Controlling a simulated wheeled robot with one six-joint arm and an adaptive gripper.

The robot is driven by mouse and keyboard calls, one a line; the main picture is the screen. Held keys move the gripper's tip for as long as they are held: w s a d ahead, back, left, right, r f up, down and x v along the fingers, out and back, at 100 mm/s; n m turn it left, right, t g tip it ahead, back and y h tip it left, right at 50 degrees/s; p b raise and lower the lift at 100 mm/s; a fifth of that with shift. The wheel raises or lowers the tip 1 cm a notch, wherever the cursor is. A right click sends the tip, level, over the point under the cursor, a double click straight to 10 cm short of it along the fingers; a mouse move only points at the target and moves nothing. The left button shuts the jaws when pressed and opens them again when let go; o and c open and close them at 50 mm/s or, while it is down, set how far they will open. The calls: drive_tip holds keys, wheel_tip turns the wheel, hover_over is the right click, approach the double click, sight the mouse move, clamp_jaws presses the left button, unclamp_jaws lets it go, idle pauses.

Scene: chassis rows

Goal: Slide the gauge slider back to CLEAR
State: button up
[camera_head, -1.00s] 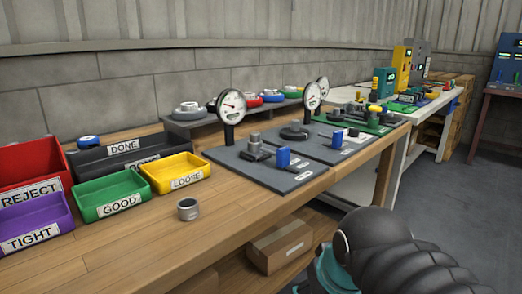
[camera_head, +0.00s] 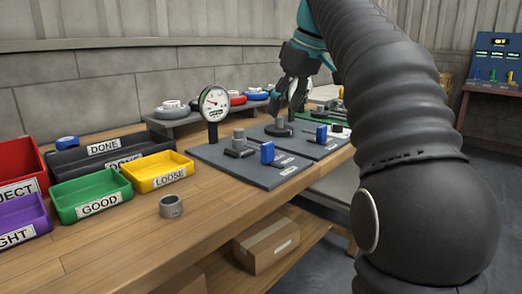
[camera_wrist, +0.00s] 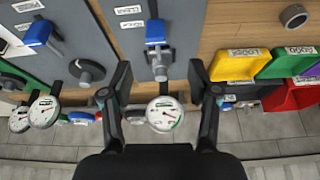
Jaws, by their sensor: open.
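The nearer gauge board (camera_head: 225,165) lies on the bench. It carries a round white dial gauge (camera_head: 214,102) on a post, a grey stem fixture and a blue slider block (camera_head: 267,152). The wrist view shows this blue slider (camera_wrist: 155,32) with two white labels (camera_wrist: 130,10) beside it, too small to read surely. The dial also shows there (camera_wrist: 163,114), between my fingers. My gripper (camera_head: 286,104) is open and empty above the boards; its fingers (camera_wrist: 160,72) straddle the stem area in the wrist view, with the slider beyond them. I cannot tell its exact height.
A second board with a blue slider (camera_head: 321,133) stands right of the first. Yellow (camera_head: 160,170), green (camera_head: 90,195), red and purple bins are at the left. A grey ring (camera_head: 171,207) lies on bare wood. Parts sit on a raised rack behind.

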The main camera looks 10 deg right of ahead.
sight(269, 144)
drive_tip(key=shift+n, duration=0.3)
drive_tip(key=b+x, duration=0.1)
drive_tip(key=x, duration=0.3)
drive_tip(key=b+x, duration=0.2)
drive_tip(key=x, duration=0.3)
drive_tip(key=w+b+x, duration=0.1)
drive_tip(key=b+x, duration=0.1)
drive_tip(key=x, duration=0.2)
drive_tip(key=shift+d, duration=0.15)
clamp_jaws()
